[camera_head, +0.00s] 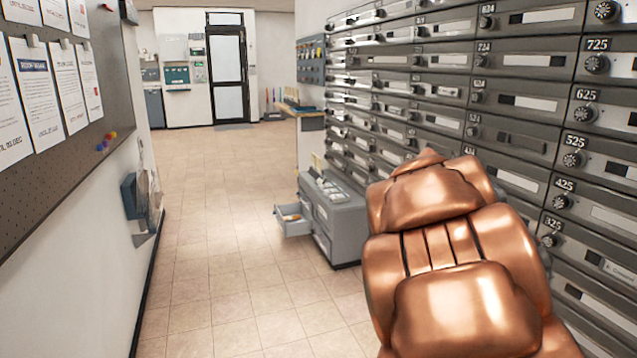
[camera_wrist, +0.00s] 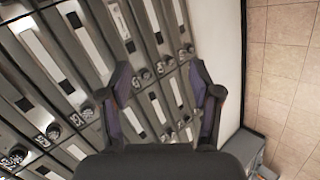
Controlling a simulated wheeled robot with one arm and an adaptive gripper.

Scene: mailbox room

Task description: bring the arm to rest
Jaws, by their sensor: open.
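My copper-coloured arm (camera_head: 455,260) fills the lower right of the head view, in front of the mailbox wall. My gripper is hidden in that view. In the wrist view my gripper (camera_wrist: 166,85) shows two dark fingers spread apart with nothing between them. Behind the fingers is the grey mailbox wall (camera_wrist: 75,75), tilted in the picture. I cannot tell how far the fingertips are from the mailbox doors.
The mailbox wall (camera_head: 510,97) lines the right side. A grey cabinet (camera_head: 340,222) stands ahead with an open drawer (camera_head: 293,221). A notice board (camera_head: 110,75) hangs on the left wall. The tiled floor (camera_head: 215,240) between is clear, leading to a door (camera_head: 229,75).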

